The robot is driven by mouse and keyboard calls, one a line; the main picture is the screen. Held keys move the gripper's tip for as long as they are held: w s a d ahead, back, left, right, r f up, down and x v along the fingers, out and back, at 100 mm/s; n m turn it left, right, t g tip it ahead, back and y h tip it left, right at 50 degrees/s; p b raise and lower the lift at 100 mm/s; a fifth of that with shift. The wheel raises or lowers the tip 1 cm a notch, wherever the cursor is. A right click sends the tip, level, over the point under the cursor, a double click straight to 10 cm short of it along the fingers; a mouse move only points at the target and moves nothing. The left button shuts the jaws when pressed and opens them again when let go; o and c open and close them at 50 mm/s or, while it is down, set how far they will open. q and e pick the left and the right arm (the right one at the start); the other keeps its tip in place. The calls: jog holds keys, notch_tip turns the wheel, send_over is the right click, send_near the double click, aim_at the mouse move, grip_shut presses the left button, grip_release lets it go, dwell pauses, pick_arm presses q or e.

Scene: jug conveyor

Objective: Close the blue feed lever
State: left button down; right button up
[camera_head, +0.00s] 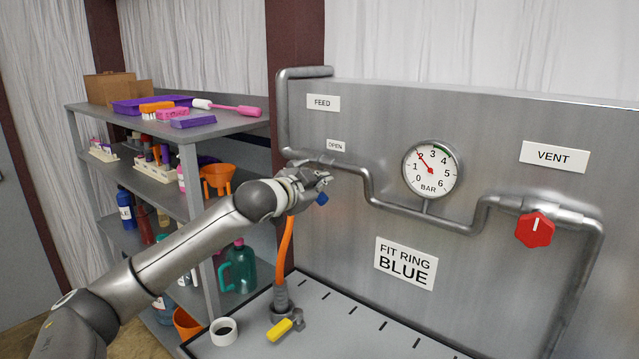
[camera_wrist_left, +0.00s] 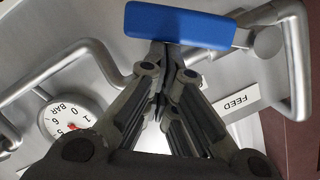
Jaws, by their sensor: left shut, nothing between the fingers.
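The blue feed lever (camera_wrist_left: 180,25) lies across the top of the left wrist view, its grey pivot at its right end on the pipe. In the head view only a small blue part of it (camera_head: 322,199) shows below my left gripper (camera_head: 324,179); the rest is hidden by the gripper. My left gripper (camera_wrist_left: 161,50) is shut and empty, its fingertips at the lever's long edge. I cannot tell whether they touch it. The FEED label (camera_head: 323,102) and the OPEN label (camera_head: 335,146) are on the panel above. My right gripper is not in view.
A gauge (camera_head: 431,170) reads about 2 bar. A red vent knob (camera_head: 534,230) sits on the pipe at the right. An orange hose (camera_head: 285,250) rises below my left gripper. A loaded shelf (camera_head: 235,127) stands at the left, behind my left arm.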

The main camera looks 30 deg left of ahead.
pick_arm(q)
jog(key=shift+f, duration=0.25)
jog(key=a+f+m+t+y+b, duration=0.2)
jog(key=a+f+m+b, duration=0.2)
jog(key=f+m, duration=0.3)
jog(key=shift+w+a+m, duration=0.25)
jog(key=shift+a+m, duration=0.4)
jog(key=shift+m, duration=0.45)
